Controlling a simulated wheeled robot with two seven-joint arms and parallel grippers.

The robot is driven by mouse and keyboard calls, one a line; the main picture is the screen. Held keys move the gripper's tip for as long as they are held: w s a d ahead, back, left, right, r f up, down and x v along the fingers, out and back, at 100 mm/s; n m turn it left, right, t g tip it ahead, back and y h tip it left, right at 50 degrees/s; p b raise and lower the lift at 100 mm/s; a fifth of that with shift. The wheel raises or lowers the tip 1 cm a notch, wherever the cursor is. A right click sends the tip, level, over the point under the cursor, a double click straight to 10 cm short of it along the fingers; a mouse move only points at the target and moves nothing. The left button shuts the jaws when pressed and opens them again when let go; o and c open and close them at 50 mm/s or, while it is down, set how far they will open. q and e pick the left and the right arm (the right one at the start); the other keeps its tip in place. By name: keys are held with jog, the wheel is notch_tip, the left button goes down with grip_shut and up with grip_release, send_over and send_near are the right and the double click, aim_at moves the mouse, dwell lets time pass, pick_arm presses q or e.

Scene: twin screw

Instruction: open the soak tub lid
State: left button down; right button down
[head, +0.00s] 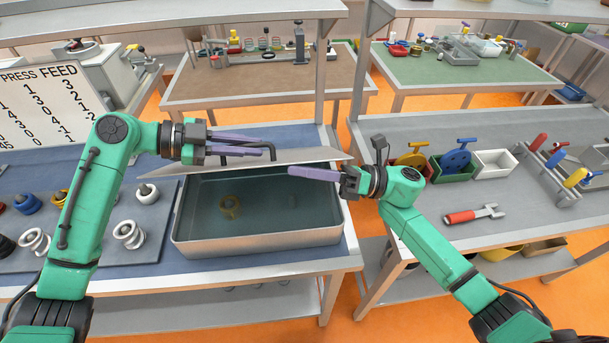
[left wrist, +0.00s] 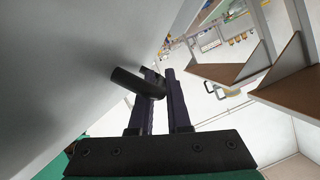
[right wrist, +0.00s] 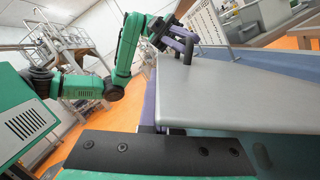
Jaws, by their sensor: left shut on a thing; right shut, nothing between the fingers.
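The soak tub (head: 258,243) is a grey metal basin on the left bench. Its front opening is uncovered, and dark liquid shows inside with a yellow part (head: 230,206) in it. The grey lid (head: 312,156) is raised at a tilt above the tub's back part; it fills the left of the left wrist view (left wrist: 70,65). My left gripper (head: 258,147) is shut on the lid's black handle (left wrist: 135,82). My right gripper (head: 292,171) is shut and empty over the tub's right side, close to the lid's edge (right wrist: 230,92); contact is unclear.
Left of the tub, a mat (head: 150,205) carries several white and coloured parts. A press feed sign (head: 45,95) stands behind. The right bench's front is mostly clear.

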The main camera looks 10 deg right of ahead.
pick_arm(q)
jog(key=shift+s+d+f, duration=0.1)
jog(key=shift+s+f, duration=0.1)
jog(key=shift+f, duration=0.15)
pick_arm(e)
jog(key=shift+w+d+r, duration=0.1)
jog(key=shift+w+r, duration=0.1)
jog(key=shift+r, duration=0.05)
pick_arm(q)
jog(key=c, duration=1.2)
grip_release()
jog(key=shift+o, duration=0.2)
pick_arm(e)
jog(key=shift+r, duration=0.1)
